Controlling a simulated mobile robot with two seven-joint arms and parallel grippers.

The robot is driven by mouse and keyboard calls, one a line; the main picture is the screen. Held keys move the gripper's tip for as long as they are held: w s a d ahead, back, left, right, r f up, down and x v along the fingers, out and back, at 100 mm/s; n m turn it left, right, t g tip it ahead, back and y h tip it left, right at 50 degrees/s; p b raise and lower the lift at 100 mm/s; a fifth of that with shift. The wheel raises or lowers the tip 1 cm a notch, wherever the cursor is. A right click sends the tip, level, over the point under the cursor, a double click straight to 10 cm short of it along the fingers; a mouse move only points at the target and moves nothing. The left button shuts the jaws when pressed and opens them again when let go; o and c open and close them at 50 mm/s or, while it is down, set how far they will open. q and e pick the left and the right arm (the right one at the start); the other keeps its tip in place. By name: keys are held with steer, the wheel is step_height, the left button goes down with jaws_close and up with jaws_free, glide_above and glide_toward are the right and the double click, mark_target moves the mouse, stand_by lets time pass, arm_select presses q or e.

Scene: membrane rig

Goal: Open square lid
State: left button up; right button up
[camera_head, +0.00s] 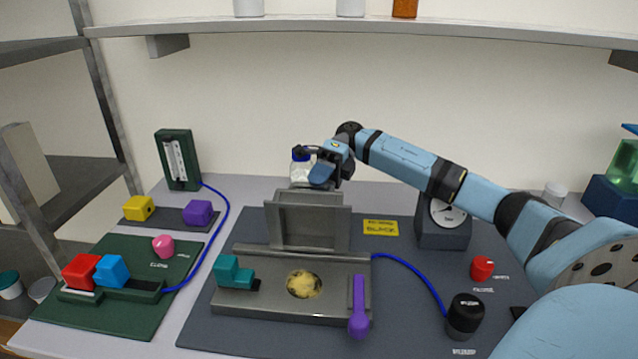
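The square lid (310,222) is a grey, box-like panel on the rear of the grey metal rig (225,300). It stands raised, roughly upright, with its hollow inner side facing me. A round yellowish membrane (304,283) shows uncovered on the rig's top. My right gripper (312,162) is just above and behind the lid's top edge, beside a clear jar with a blue cap (299,170). Its fingers are small and partly overlap the jar, so I cannot tell whether they are open or touching anything. My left gripper is not in view.
A teal block (233,272) and a purple lever (358,307) sit on the rig. A dial gauge (443,225), black knob (464,315) and red knob (482,268) stand to the right. A green panel (130,315) with coloured blocks lies left. Blue hoses cross the table.

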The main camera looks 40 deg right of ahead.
steer(key=shift+r, duration=0.15)
steer(key=v, duration=1.3)
steer(key=shift+d, duration=0.35)
steer(key=shift+w, duration=0.1)
